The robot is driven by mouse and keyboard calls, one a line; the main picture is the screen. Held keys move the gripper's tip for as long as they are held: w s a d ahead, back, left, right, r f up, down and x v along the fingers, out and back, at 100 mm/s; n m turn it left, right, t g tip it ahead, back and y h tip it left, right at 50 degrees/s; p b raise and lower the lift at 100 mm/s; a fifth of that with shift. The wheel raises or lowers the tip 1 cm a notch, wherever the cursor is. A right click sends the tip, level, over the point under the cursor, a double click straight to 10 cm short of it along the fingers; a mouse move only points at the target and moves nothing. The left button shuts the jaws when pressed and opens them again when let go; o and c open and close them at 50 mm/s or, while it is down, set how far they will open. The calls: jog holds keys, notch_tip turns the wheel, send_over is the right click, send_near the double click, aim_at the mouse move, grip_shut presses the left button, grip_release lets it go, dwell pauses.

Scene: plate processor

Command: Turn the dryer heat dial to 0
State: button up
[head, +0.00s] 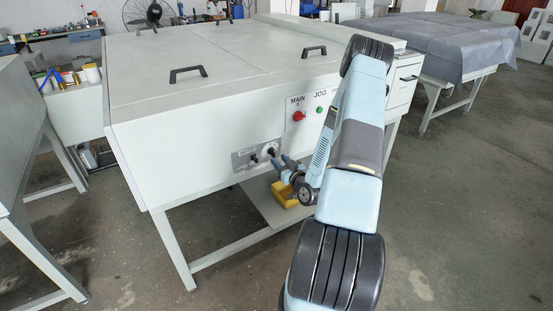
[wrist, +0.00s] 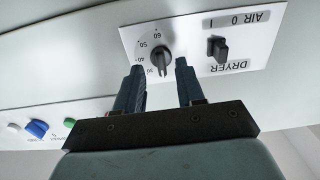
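The dryer heat dial (wrist: 161,59) is a dark round knob with a light pointer ridge, on a white panel marked DRYER and AIR. Its scale numbers, 30 to 60, appear turned over in the wrist view. It also shows small in the head view (head: 271,150). My gripper (wrist: 159,66) is open, with one dark finger on each side of the dial and gaps to both. I cannot tell whether the fingertips reach past the knob's face. In the head view my gripper (head: 282,162) is close to the panel.
A black AIR switch (wrist: 218,47) sits beside the dial. A red MAIN knob (head: 299,116) and a green JOG button (head: 319,109) are higher on the machine front (head: 200,150). A yellow object (head: 284,193) is on the shelf below my gripper.

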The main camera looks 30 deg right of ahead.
jog(key=s, duration=1)
jog(key=shift+d, duration=0.15)
jog(key=w+a+r+n+g, duration=0.2)
jog(key=w+r+n+g, duration=0.3)
jog(key=w+r, duration=0.4)
jog(key=s+a+r+m+g+h, duration=0.1)
jog(key=s+a+r+g, duration=0.1)
jog(key=r, duration=0.5)
jog(key=s+a+r+m+g+h, duration=0.1)
jog(key=s+a+r, duration=0.1)
jog(key=r, duration=0.6)
jog(key=s+a+r+m+g, duration=0.1)
jog(key=s+a+r, duration=0.4)
jog(key=s, duration=0.3)
jog(key=s+a+r+m+g+y, duration=0.1)
jog(key=s+a+r+g, duration=0.1)
jog(key=s+a+r, duration=0.3)
jog(key=s+a+r+m+g, duration=0.1)
jog(key=s+a+r, duration=0.4)
jog(key=s, duration=0.7)
jog(key=shift+r+m, duration=0.3)
jog(key=shift+r, duration=0.3)
jog(key=shift+s, duration=0.1)
